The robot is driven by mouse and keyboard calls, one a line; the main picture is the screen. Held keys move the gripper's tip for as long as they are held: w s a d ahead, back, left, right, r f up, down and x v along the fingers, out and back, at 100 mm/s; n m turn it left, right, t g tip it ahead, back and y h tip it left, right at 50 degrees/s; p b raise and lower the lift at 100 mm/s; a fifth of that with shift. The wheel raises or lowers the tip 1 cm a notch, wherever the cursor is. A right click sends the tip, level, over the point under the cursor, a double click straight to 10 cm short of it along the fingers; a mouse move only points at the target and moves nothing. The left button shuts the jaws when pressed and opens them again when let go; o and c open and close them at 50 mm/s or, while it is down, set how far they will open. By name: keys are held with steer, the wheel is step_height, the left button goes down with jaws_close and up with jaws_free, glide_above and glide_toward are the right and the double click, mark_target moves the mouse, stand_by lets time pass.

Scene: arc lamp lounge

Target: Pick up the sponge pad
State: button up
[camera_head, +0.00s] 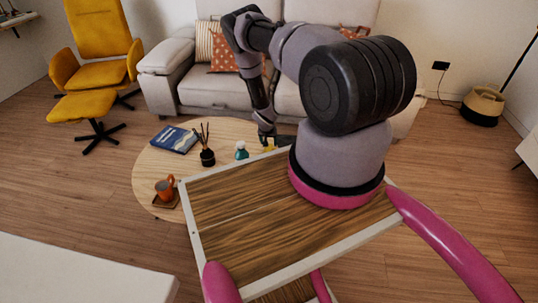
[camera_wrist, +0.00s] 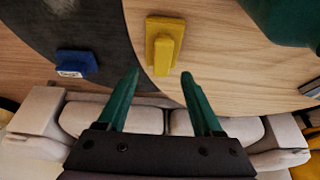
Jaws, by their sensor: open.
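A yellow block-shaped thing (camera_wrist: 163,48), which looks like the sponge pad, lies on the round wooden table in the wrist view. It has a narrower raised part on a wider base. A little yellow also shows below my arm in the head view (camera_head: 269,146). My gripper (camera_wrist: 161,74) is open and empty, its two green fingers spread. In the wrist view the block is just past the fingertips, roughly centred between them. The height gap cannot be told. In the head view my gripper (camera_head: 267,134) is over the far side of the table.
A sofa (camera_head: 205,92) is behind.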

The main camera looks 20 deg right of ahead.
mark_target(269, 148)
steer(key=x, duration=0.8)
steer(key=shift+w+a, duration=0.1)
steer(key=shift+w, duration=0.05)
jaws_close()
